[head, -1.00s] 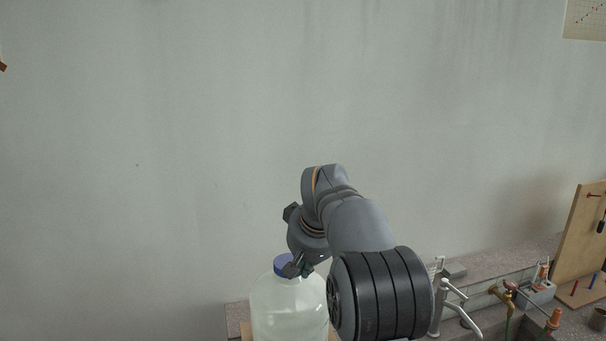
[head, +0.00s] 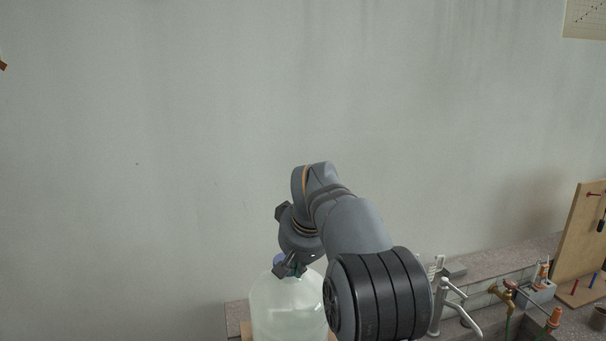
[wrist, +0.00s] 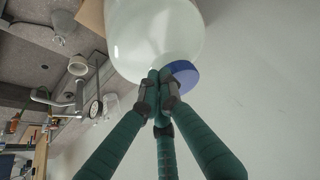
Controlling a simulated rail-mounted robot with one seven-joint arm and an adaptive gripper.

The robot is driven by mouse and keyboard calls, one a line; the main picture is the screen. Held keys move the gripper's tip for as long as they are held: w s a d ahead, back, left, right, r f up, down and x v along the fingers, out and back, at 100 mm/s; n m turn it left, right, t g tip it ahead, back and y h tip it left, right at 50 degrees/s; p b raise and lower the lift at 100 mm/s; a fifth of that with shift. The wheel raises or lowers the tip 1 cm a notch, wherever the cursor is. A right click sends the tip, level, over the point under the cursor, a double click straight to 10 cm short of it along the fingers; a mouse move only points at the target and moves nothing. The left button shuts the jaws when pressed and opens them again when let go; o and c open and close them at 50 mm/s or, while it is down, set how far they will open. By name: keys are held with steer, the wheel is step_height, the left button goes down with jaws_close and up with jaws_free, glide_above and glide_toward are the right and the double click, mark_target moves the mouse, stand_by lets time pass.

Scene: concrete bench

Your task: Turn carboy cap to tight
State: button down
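The carboy (head: 288,312) is a large, clear, pale-greenish bottle standing upright at the bottom centre of the head view. Its blue cap (head: 279,259) is on the neck, partly hidden behind my gripper (head: 288,268). In the wrist view the carboy body (wrist: 155,35) is at the top and the blue cap (wrist: 186,76) shows just right of the fingertips. My gripper's three green fingers (wrist: 162,78) come together with dark tips touching or nearly touching, overlapping the cap's left edge. The tips hold nothing that I can see; whether they touch the cap is unclear.
A grey tap (head: 452,300), brass taps (head: 508,290) and a wooden pegboard (head: 582,235) stand on the bench to the right. A plain wall is behind. In the wrist view a small round dial (wrist: 96,109) shows left of the fingers.

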steer(key=shift+s+a+f, duration=0.15)
steer(key=shift+s+a, duration=0.05)
steer(key=shift+a, duration=1.05)
steer(key=shift+s+f+b, duration=0.1)
steer(key=shift+s+b, duration=0.2)
step_height(320, 180, up, 6)
steer(key=p, duration=0.5)
steer(key=shift+r+p, duration=0.2)
steer(key=shift+p, duration=0.1)
